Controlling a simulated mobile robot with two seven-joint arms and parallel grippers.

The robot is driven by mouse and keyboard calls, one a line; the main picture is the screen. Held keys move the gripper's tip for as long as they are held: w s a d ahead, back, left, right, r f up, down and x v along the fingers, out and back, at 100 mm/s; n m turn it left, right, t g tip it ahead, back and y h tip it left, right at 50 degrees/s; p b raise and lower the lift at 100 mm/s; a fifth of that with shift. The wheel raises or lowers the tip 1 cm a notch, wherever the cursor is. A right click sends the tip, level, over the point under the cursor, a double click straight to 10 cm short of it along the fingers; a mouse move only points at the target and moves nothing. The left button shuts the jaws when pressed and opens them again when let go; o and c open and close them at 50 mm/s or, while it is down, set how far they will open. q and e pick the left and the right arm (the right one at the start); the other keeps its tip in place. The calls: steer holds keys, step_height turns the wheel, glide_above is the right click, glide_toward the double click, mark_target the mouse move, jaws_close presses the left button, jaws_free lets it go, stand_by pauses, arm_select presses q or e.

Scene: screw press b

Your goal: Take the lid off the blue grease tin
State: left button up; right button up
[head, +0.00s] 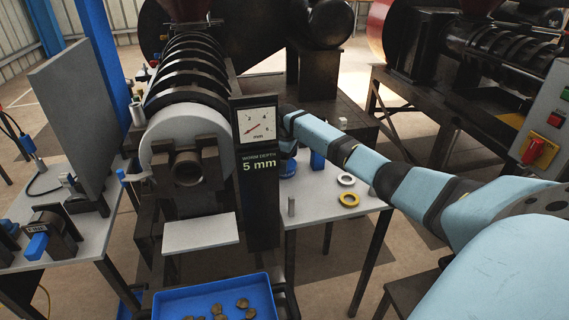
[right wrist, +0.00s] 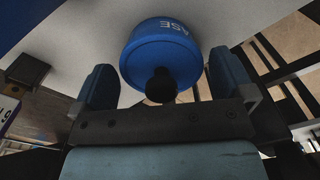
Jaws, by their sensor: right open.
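The blue grease tin (right wrist: 150,45) fills the middle of the right wrist view, with part of its white lettering showing. Its lid (right wrist: 140,72) is on and carries a dark round knob (right wrist: 161,86). My right gripper (right wrist: 161,78) is open, with one blue finger on each side of the knob and a visible gap to each finger. I cannot tell the exact height of the fingers over the lid. In the head view the tin (head: 288,168) is partly hidden by the gauge post and my right gripper. My left gripper is out of view.
The gauge post (head: 259,190) stands just left of the tin. A silver ring (head: 347,180), a yellow ring (head: 349,199) and a small metal cylinder (head: 291,206) lie on the grey table (head: 318,212). The screw press (head: 187,150) stands further left, above a blue tray (head: 170,303).

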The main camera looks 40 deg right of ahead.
steer(key=c, duration=0.6)
steer(key=shift+r, duration=0.1)
